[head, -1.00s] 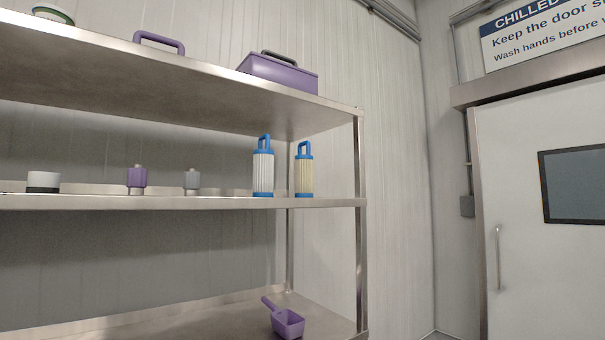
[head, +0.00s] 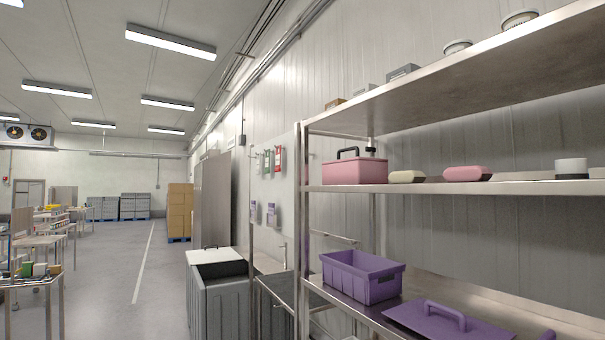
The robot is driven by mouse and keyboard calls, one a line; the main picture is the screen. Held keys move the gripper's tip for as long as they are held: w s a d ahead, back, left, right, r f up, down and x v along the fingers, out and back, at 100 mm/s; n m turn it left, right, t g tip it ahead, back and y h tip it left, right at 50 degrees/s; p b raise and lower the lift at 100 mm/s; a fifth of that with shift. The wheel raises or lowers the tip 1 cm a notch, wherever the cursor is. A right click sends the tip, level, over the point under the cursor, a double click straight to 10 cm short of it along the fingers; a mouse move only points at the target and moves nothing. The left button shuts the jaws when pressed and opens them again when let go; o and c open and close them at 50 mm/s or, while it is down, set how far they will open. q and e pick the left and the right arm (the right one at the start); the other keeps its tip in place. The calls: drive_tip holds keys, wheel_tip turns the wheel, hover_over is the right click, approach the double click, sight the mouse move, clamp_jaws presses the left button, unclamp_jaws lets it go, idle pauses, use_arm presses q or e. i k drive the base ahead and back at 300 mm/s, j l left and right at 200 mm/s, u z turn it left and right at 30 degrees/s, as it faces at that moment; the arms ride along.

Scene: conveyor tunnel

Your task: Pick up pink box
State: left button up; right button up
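A pink box (head: 354,172) with a black handle on top sits upright on the middle shelf (head: 340,188) of the steel rack, at the shelf's left end near the corner post. Neither of my grippers shows in the head view, so I cannot see their state. Nothing hides the front of the box.
The rack's lower shelf holds a purple bin (head: 361,276) and a purple lid (head: 438,322). A pink rounded item (head: 467,174) and a tan one (head: 407,177) lie right of the box. Grey bins (head: 218,290) stand left of the rack; open floor (head: 125,260) lies further left.

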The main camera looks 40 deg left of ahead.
sight(354, 173)
drive_tip(key=u, duration=1.1)
drive_tip(key=i+j, duration=0.2)
drive_tip(key=i+j+z, duration=0.1)
drive_tip(key=j, duration=0.3)
drive_tip(key=i+j, duration=0.25)
drive_tip(key=i+j+z, duration=0.1)
drive_tip(key=j, duration=0.3)
drive_tip(key=i+j, duration=0.25)
drive_tip(key=i+j+z, duration=0.1)
drive_tip(key=j, duration=0.35)
drive_tip(key=i, duration=0.1)
